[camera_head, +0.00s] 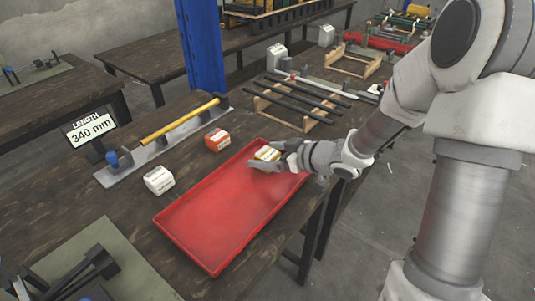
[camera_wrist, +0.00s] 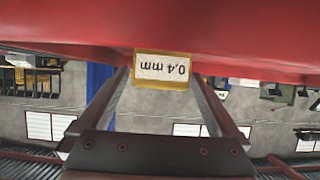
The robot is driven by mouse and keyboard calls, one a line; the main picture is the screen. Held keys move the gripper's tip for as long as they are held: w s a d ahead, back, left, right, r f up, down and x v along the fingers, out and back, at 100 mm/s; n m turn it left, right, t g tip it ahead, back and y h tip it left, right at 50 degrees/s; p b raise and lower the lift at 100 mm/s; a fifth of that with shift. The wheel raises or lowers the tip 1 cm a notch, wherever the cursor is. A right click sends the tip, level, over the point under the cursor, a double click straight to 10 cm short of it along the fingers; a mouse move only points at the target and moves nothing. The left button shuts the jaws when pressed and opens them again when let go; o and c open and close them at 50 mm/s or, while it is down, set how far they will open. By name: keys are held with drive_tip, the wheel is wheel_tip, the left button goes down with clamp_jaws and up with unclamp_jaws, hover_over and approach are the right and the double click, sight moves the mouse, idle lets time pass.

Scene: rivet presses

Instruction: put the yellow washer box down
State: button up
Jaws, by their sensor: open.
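The yellow washer box (camera_head: 267,153) is small, with a pale top, at the far right end of the red tray (camera_head: 215,215). In the wrist view the yellow-edged box (camera_wrist: 162,67) shows its white label, "0,4 mm", upside down against the red tray surface (camera_wrist: 60,25). My gripper (camera_head: 272,160) is at that end of the tray, right at the box. In the wrist view my gripper's fingers (camera_wrist: 160,80) are spread, one on each side of the box. The fingers partly hide the box in the head view. I cannot tell whether either finger touches it.
An orange box (camera_head: 217,140) and a white box (camera_head: 159,180) stand left of the tray. A yellow rod (camera_head: 180,121) lies on a grey fixture by a "340 mm" display (camera_head: 90,126). Dark rods (camera_head: 300,97) lie on a wooden rack behind. The tray's near part is empty.

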drive_tip(key=shift+r, duration=0.3)
drive_tip(key=p+v, duration=0.4)
drive_tip(key=v, duration=0.8)
drive_tip(key=shift+f, duration=0.2)
